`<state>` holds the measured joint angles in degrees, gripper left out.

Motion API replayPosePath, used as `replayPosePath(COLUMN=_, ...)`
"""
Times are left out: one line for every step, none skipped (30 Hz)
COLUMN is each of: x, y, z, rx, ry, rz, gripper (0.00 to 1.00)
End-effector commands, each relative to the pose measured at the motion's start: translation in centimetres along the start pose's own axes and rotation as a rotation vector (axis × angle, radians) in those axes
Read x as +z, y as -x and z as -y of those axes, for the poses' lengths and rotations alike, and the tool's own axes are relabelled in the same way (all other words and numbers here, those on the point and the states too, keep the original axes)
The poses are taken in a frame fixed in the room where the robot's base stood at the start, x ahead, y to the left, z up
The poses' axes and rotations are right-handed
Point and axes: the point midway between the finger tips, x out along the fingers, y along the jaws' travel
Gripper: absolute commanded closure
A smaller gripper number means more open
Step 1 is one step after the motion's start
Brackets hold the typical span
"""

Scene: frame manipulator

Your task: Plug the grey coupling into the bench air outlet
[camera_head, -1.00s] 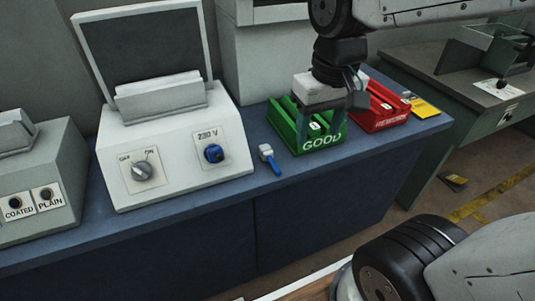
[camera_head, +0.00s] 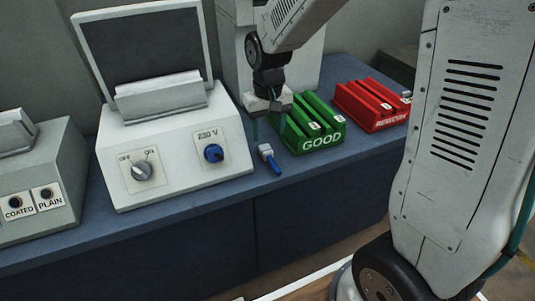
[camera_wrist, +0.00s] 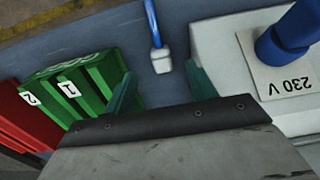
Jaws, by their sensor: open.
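A small light grey piece with a blue tail (camera_head: 266,153) lies on the blue bench top, between the white test unit and the green tray. It may be the grey coupling; I cannot tell for sure. It also shows in the wrist view (camera_wrist: 161,60), ahead of and roughly between my fingertips, apart from them. My gripper (camera_head: 270,118) is open and empty, pointing down above the bench behind that piece; its two fingers show in the wrist view (camera_wrist: 160,88). I see no fitting marked as an air outlet. A blue round fitting (camera_head: 214,153) sits on a panel marked 230 V.
The white test unit (camera_head: 180,183) with a dark raised lid and a knob stands left of the piece. A green tray marked GOOD (camera_head: 322,142) stands close on the right, with a red tray (camera_head: 388,122) beyond. A grey box (camera_head: 35,180) stands far left.

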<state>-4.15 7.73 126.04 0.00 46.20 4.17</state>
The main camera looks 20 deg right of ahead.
Motion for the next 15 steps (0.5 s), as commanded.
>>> replayPosePath(x=0.0, y=0.0, z=0.0, rx=0.000, ry=0.000, rz=0.000, gripper=0.44)
replayPosePath(x=0.0, y=-0.1, z=0.0, rx=0.000, ry=0.000, rz=0.001, gripper=0.44)
replayPosePath(x=0.0, y=-0.2, z=0.0, rx=0.000, ry=0.000, rz=0.001, gripper=0.44)
replayPosePath(x=0.1, y=-0.4, z=0.0, rx=0.000, ry=0.000, rz=0.002, gripper=0.44)
replayPosePath(x=0.1, y=-0.7, z=0.0, rx=0.000, ry=0.000, rz=0.003, gripper=0.44)
replayPosePath(x=0.1, y=-1.2, z=0.0, rx=0.000, ry=0.000, rz=0.003, gripper=0.44)
replayPosePath(x=0.1, y=-1.5, z=0.0, rx=0.000, ry=0.000, rz=0.004, gripper=0.44)
replayPosePath(x=0.1, y=-1.9, z=0.0, rx=0.000, ry=0.000, rz=0.005, gripper=0.44)
replayPosePath(x=0.1, y=-2.3, z=0.0, rx=0.000, ry=0.000, rz=0.004, gripper=0.44)
replayPosePath(x=0.1, y=-2.5, z=0.0, rx=0.000, ry=0.000, rz=0.003, gripper=0.44)
replayPosePath(x=0.1, y=-2.6, z=0.0, rx=0.000, ry=0.000, rz=0.002, gripper=0.44)
replayPosePath(x=0.1, y=-2.7, z=0.0, rx=0.000, ry=0.000, rz=0.001, gripper=0.44)
replayPosePath(x=0.1, y=-2.6, z=0.0, rx=0.000, ry=0.000, rz=0.001, gripper=0.44)
replayPosePath(x=0.1, y=-2.6, z=0.0, rx=0.000, ry=0.000, rz=0.001, gripper=0.44)
replayPosePath(x=0.1, y=-2.6, z=0.0, rx=0.000, ry=0.000, rz=0.001, gripper=0.44)
